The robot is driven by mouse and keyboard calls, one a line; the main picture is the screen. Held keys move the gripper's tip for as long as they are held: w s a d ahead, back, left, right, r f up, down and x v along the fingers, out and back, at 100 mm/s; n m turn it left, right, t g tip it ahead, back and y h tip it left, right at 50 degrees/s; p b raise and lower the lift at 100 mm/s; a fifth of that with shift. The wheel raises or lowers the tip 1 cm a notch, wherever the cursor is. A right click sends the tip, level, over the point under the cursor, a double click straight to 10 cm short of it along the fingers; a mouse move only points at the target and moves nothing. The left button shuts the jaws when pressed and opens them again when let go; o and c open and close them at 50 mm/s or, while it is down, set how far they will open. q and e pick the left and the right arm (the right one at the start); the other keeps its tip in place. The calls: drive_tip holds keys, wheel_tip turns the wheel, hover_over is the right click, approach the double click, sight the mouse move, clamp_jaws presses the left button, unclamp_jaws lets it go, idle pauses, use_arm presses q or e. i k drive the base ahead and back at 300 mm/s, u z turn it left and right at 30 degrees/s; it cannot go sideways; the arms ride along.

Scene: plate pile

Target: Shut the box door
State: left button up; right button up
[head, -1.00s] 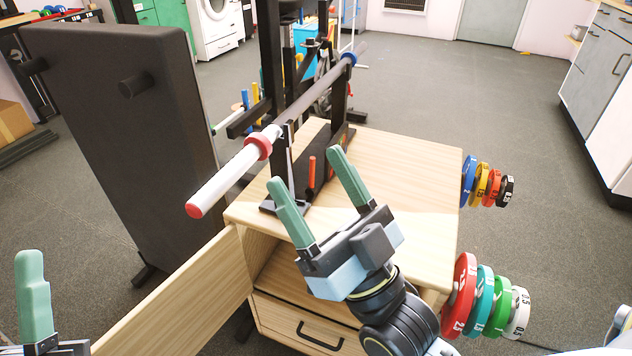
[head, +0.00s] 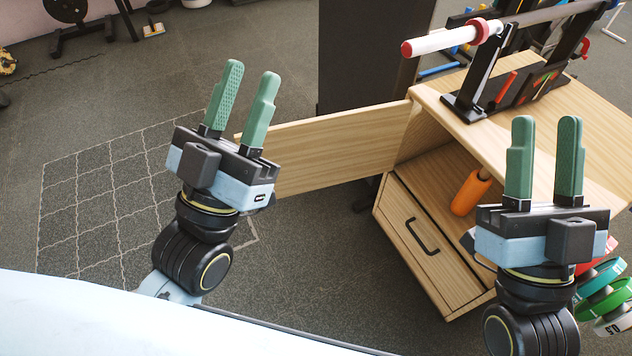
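The wooden box (head: 438,93) stands at the right in the head view. Its light wooden door (head: 340,150) is swung wide open and reaches out to the left from the box's left edge. My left gripper (head: 248,92) is open and empty, in front of the door's free end; I cannot tell whether it touches the door. My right gripper (head: 543,145) is open and empty, in front of the box's open compartment and top, and hides part of them.
An orange cylinder (head: 470,192) is in the open compartment. A closed drawer (head: 425,245) with a black handle is below. A barbell (head: 480,32) rests on a black stand on top. Weight plates (head: 603,290) hang at the right side.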

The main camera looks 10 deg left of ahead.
sight(330, 149)
drive_tip(key=k, duration=1.15)
drive_tip(key=u, duration=1.4)
drive_tip(key=i, duration=3.8)
drive_tip(key=z, duration=4.1)
drive_tip(key=i, duration=0.5)
drive_tip(key=z, duration=0.05)
